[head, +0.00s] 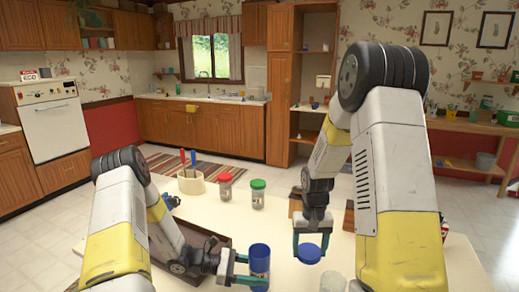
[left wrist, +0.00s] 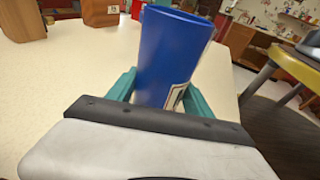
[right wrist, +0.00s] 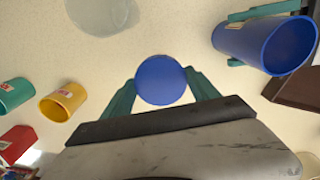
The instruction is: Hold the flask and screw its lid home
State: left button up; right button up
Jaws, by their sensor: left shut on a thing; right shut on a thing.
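The flask (head: 260,263) is a blue, open-topped cylinder with a label, near the front of the table. My left gripper (head: 244,269) is shut around its side; the flask and its label also show in the left wrist view (left wrist: 170,58). The lid (head: 307,253) is a round blue disc. My right gripper (head: 310,243) points down and is shut on the lid's edges, as the right wrist view also shows (right wrist: 161,80). The lid is apart from the flask, to its right in the head view. The flask's mouth (right wrist: 282,45) is uncovered.
A dark tray (head: 212,240) lies behind my left gripper. A clear jar (head: 333,282) stands at the front, right of the lid. A red-lidded jar (head: 225,186), a green-lidded jar (head: 258,194) and a cream holder (head: 190,183) with tools stand further back.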

jog(key=s+a+r+n, duration=0.1)
jog(key=a+r+n, duration=0.2)
jog(key=a+r, duration=0.2)
jog(key=s+a+r+n, duration=0.1)
jog(key=a+r+n, duration=0.2)
jog(key=a+r, duration=0.3)
jog(key=a, duration=0.4)
jog(key=shift+s+a, duration=0.15)
jog(key=shift+a, duration=0.05)
jog(key=shift+f, duration=0.2)
jog(key=shift+f, duration=2.2)
jog(key=shift+f, duration=0.65)
dwell(0.6)
